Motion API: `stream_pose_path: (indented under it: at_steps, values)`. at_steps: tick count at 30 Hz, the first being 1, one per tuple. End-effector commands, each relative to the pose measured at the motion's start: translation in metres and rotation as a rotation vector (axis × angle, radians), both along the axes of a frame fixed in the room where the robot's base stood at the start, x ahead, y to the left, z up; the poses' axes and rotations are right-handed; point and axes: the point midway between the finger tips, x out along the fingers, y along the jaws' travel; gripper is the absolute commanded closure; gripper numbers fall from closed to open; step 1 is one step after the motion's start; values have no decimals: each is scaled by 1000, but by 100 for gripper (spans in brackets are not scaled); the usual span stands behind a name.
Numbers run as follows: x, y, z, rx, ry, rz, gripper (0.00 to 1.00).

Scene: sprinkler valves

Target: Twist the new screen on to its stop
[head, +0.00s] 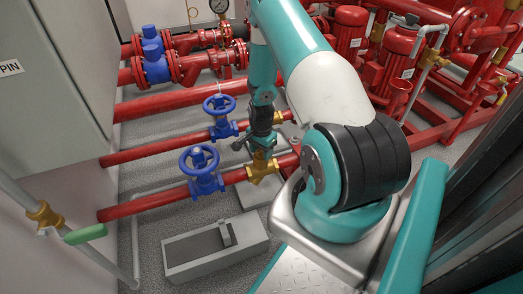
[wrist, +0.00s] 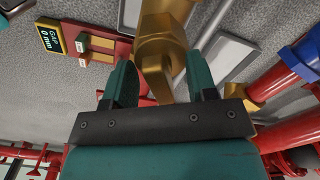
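The brass strainer body (head: 263,167) sits on the lower red pipe in the head view. In the wrist view a brass fitting with a flat-sided end (wrist: 155,80) points down between my fingers. I cannot tell the new screen apart from this brass part. My gripper (wrist: 160,78) has its two teal fingers apart, one on each side of the brass end, with a narrow gap visible beside its lower part. In the head view my gripper (head: 263,142) is just above the strainer, its fingertips hidden. A small display (wrist: 50,40) appears to read "GAP 0 mm".
Two blue handwheel valves (head: 203,170) stand left of the strainer. A grey box (head: 215,250) with a dark top lies on the floor in front. Red pumps (head: 398,60) and pipes crowd the back right. A grey cabinet (head: 55,90) stands at left.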

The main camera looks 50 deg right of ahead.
Motion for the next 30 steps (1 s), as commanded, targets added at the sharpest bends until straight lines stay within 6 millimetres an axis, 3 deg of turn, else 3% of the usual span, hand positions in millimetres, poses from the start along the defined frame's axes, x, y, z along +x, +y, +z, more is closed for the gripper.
stream_pose_path:
  at_steps: [7, 11, 24, 30]
  values:
    - [0, 1, 1, 2, -1, 3, 48]
    - [1, 1, 15, 1, -1, 3, 48]
    - [1, 0, 123, 0, -3, 1, 48]
    - [0, 0, 159, 0, -2, 1, 48]
